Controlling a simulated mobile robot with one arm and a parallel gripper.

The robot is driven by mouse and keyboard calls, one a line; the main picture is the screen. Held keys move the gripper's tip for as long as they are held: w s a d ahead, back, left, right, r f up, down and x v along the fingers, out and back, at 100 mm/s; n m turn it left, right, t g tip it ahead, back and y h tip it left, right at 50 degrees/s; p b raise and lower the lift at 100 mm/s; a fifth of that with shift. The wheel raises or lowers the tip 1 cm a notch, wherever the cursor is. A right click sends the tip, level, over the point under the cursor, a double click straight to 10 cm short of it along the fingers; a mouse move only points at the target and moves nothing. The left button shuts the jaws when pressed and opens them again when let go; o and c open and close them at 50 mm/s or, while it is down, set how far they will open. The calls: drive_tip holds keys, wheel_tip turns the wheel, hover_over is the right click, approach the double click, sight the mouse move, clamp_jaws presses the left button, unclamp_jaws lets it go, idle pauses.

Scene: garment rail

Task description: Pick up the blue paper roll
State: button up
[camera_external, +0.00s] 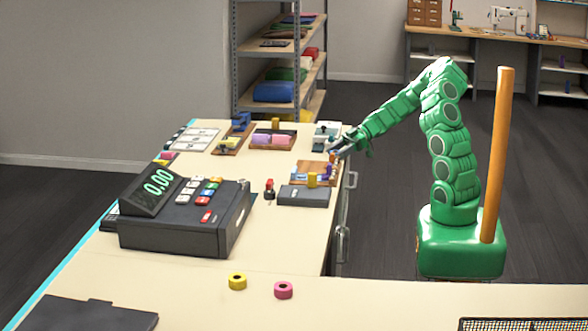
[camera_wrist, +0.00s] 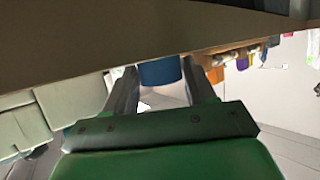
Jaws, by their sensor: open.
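A blue, rounded object (camera_wrist: 160,73), which looks like the blue paper roll, shows in the wrist view between the two fingers of my gripper (camera_wrist: 162,68). Its upper part is cut off by a brown edge, and I cannot tell whether the fingers touch it. In the external view my gripper (camera_external: 342,148) is at the right edge of the counter, beside a wooden tray (camera_external: 303,172) with small coloured items. I cannot clearly pick out the blue roll there. My gripper is open.
A cash register (camera_external: 185,215) stands on the counter, with a dark flat box (camera_external: 303,196) near my gripper. A yellow roll (camera_external: 237,282) and a pink roll (camera_external: 283,290) lie on the front counter. Shelves (camera_external: 280,60) stand behind.

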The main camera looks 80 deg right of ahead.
drive_tip(key=shift+c, duration=0.3)
drive_tip(key=c, duration=0.6)
drive_tip(key=shift+r, duration=0.15)
drive_tip(key=shift+c, duration=0.2)
drive_tip(key=shift+r, duration=0.25)
wheel_tip(320, 180, up, 3)
drive_tip(key=shift+s+a, duration=0.15)
drive_tip(key=s+a+r, duration=0.8)
drive_tip(key=s+r, duration=0.1)
drive_tip(key=s, duration=0.1)
drive_tip(key=shift+s+r, duration=0.15)
drive_tip(key=shift+s, duration=0.25)
